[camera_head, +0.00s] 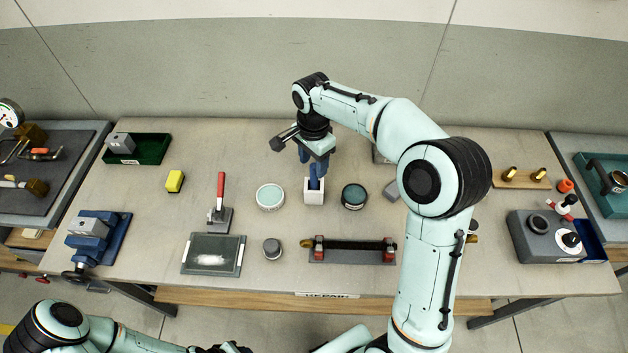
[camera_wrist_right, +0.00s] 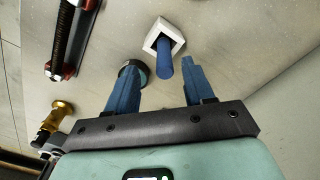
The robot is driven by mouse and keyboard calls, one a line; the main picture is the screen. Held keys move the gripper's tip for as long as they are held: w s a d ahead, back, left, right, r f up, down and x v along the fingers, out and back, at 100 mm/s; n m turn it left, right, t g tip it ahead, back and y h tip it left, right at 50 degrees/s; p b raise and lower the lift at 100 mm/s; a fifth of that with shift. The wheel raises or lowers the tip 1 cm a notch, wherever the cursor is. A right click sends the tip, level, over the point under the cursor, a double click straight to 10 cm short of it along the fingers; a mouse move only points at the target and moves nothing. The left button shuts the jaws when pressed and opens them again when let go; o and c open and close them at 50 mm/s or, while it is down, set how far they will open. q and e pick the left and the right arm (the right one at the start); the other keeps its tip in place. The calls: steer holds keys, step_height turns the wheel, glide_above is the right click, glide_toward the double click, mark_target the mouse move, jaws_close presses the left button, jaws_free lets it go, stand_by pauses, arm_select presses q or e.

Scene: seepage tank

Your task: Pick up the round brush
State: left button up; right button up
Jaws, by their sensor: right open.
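The round brush shows as a blue round handle (camera_wrist_right: 164,62) standing in a white square holder (camera_wrist_right: 176,30); its bristle end is hidden. In the head view the holder (camera_head: 314,197) stands mid-table with the blue handle (camera_head: 314,183) rising from it. My right gripper (camera_head: 313,165) is above the holder, pointing down. In the wrist view its two blue fingers (camera_wrist_right: 161,68) are apart, with the handle appearing between their tips, not gripped. I cannot tell how far the tips reach down along it. My left gripper is not in view; only part of that arm shows at bottom left.
A pale round tin (camera_head: 270,196) stands left of the holder and a dark round tin (camera_head: 354,196) right of it. In front are a small grey jar (camera_head: 272,248) and a black bar fixture (camera_head: 352,251). Clear table lies behind left of the holder.

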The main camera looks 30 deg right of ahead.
mark_target(314, 177)
steer(key=f, duration=0.8)
steer(key=shift+w+d, duration=0.2)
steer(key=shift+w, duration=0.1)
jaws_close()
